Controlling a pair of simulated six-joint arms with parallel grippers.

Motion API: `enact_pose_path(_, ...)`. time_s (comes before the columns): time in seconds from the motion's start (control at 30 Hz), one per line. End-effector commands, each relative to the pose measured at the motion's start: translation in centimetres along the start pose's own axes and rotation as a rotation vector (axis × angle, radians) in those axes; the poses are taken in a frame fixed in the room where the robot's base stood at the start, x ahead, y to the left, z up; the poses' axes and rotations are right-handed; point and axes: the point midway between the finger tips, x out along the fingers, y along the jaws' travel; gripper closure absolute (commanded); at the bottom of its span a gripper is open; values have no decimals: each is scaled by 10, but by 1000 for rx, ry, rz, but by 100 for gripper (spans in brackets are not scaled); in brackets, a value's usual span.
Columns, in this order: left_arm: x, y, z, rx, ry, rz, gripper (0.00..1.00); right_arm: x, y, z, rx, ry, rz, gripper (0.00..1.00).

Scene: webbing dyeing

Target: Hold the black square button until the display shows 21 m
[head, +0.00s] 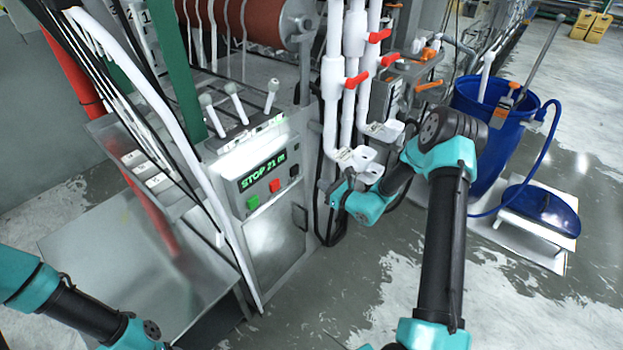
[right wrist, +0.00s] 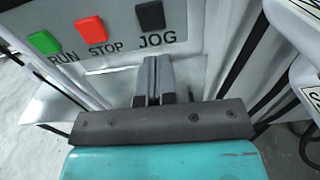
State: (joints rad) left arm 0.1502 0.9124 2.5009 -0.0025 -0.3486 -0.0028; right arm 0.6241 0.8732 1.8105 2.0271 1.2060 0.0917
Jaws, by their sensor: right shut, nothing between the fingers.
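The control panel's display (head: 268,170) reads "STOP 21 m" in green. The black square button (head: 294,170) is at the panel's right side; in the right wrist view the black button (right wrist: 150,16) sits above the label "JOG". My right gripper (head: 326,194) is to the right of the panel in the head view. In the right wrist view its fingers (right wrist: 151,62) are shut and empty. Their tips show below the "JOG" label, apart from the black button. My left arm comes in at the bottom left, and its gripper is outside the head view.
A green RUN button (head: 252,203) and a red STOP button (head: 274,186) are beside the black one. White pipes with red valve handles (head: 357,79) rise behind my right gripper. A blue barrel (head: 490,115) stands at the right. Several levers (head: 236,103) are above the display.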

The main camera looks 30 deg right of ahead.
Motion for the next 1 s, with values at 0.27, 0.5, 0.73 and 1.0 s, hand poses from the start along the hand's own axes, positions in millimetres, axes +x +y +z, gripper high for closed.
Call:
enact_pose_path(0.27, 0, 0, 0, 0, 0, 0, 41, -34, -1, 0, 0, 0, -1, 100)
enact_pose_path(0.5, 0, 0, 0, 0, 0, 0, 41, -37, 0, 0, 0, 0, 1, 100)
enact_pose_path(0.73, 0, 0, 0, 0, 0, 0, 41, -37, -1, 0, 0, 1, 0, 100)
enact_pose_path(1.0, 0, 0, 0, 0, 0, 0, 41, -37, 26, -12, -7, 62, 83, 100)
